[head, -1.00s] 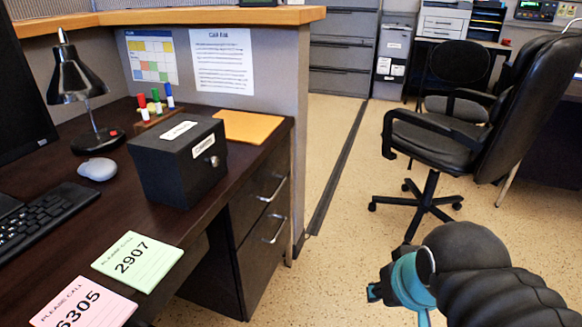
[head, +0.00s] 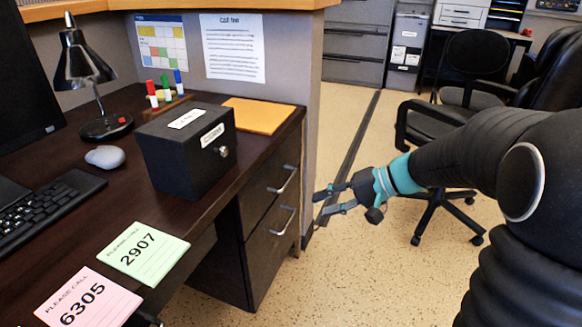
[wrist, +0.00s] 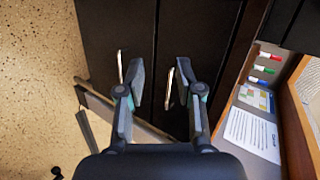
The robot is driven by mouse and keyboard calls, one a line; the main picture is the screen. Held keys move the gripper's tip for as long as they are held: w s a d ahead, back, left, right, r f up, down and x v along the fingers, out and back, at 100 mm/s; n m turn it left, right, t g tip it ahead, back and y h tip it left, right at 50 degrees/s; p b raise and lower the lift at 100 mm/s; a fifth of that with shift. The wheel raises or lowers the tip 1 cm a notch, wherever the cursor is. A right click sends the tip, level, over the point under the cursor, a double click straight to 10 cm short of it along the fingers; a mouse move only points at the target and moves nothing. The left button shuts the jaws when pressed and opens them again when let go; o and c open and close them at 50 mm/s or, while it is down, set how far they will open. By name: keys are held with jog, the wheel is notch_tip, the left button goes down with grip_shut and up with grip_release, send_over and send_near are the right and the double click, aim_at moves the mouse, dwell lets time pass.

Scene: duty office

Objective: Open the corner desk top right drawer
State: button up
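The corner desk (head: 75,215) has two dark drawers at its right end. The top right drawer (head: 258,199) is closed, with a silver bar handle (head: 284,180). The lower drawer (head: 262,262) below it is closed, with its own handle (head: 285,222). My gripper (head: 318,202) is open and empty, a short way right of the drawer fronts and pointing at them. The wrist view is turned sideways: there my gripper (wrist: 160,65) has the top handle (wrist: 170,88) between its fingers in the picture. The lower handle (wrist: 121,66) shows beside the left finger. I see no contact.
A black box (head: 186,152), an orange folder (head: 260,115), a lamp (head: 84,75) and notes (head: 143,252) are on the desk. A grey partition (head: 312,110) stands behind the drawers. An office chair (head: 450,125) stands at the right. The floor before the drawers is clear.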

aim_at(289, 178)
jog(key=w+d+f+m+t+y, duration=0.1)
jog(key=w+d+f+t+y, duration=0.1)
jog(key=w, duration=0.4)
jog(key=w+d+f+m+t+y, duration=0.1)
jog(key=w+y, duration=0.1)
jog(key=w, duration=0.4)
jog(key=x, duration=0.4)
jog(key=p+x, duration=0.1)
jog(key=x, duration=0.8)
jog(key=shift+w+a+f, duration=0.2)
jog(key=shift+w+f, duration=0.05)
jog(key=shift+f, duration=0.05)
grip_shut()
